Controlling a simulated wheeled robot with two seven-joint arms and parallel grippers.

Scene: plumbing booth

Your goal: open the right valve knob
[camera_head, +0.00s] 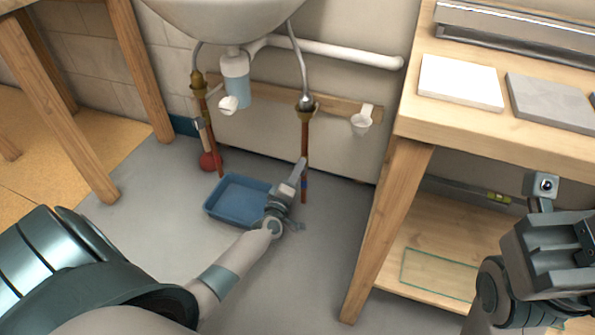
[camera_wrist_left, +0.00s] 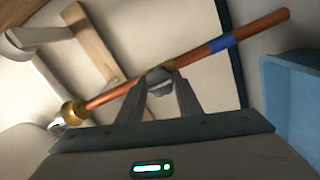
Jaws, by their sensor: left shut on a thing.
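The right copper pipe (camera_head: 305,140) runs down under the sink, with a blue band low on it. In the left wrist view the same pipe (camera_wrist_left: 255,27) crosses at a slant. The right valve knob (camera_wrist_left: 160,87), small and grey on a brass body, sits between my left fingertips. My left gripper (camera_head: 300,170) is at the lower part of the right pipe; in its wrist view (camera_wrist_left: 160,92) its fingers are shut on the knob. In the head view the gripper hides the knob. My right gripper (camera_head: 550,245) is at the right edge, away from the pipes; its jaws are unclear.
A blue tray (camera_head: 212,210) lies on the floor just left of my left gripper. The left pipe (camera_head: 212,135) has a red knob (camera_head: 210,161) low beside it. A wooden workbench (camera_head: 415,125) stands right, its leg near the pipe. The sink (camera_head: 225,20) hangs above.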

